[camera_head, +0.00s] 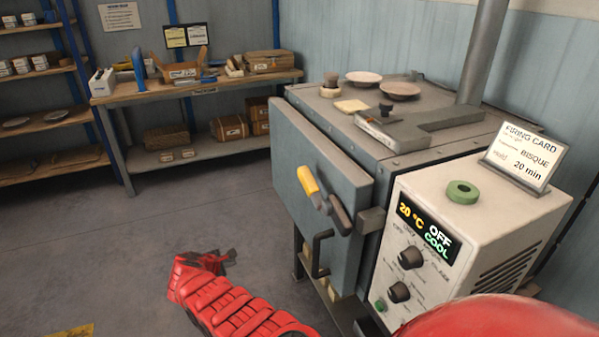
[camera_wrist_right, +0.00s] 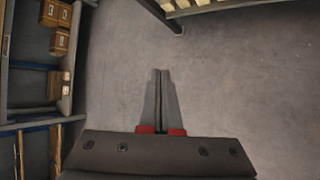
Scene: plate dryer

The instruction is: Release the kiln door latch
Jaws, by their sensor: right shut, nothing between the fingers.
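The kiln door (camera_head: 290,145) is a grey slab on the kiln's front. A latch lever with a yellow grip (camera_head: 308,181) and a dark end lies slanted across the door near its right edge, beside a grey block (camera_head: 371,220). A black pull handle (camera_head: 319,252) sits lower on the door. My right gripper (camera_head: 230,257) is shut and empty, low over the floor to the left of the handle and apart from the door. Its closed fingers (camera_wrist_right: 161,72) point over bare floor in the right wrist view. My left gripper is not in view.
The control box (camera_head: 420,300) right of the door shows 20 °C, OFF and COOL. A green ring (camera_head: 462,192) and a firing card (camera_head: 523,156) sit on it. A workbench (camera_head: 200,90) and shelves stand at the back left. The floor (camera_head: 110,250) left of the kiln is clear.

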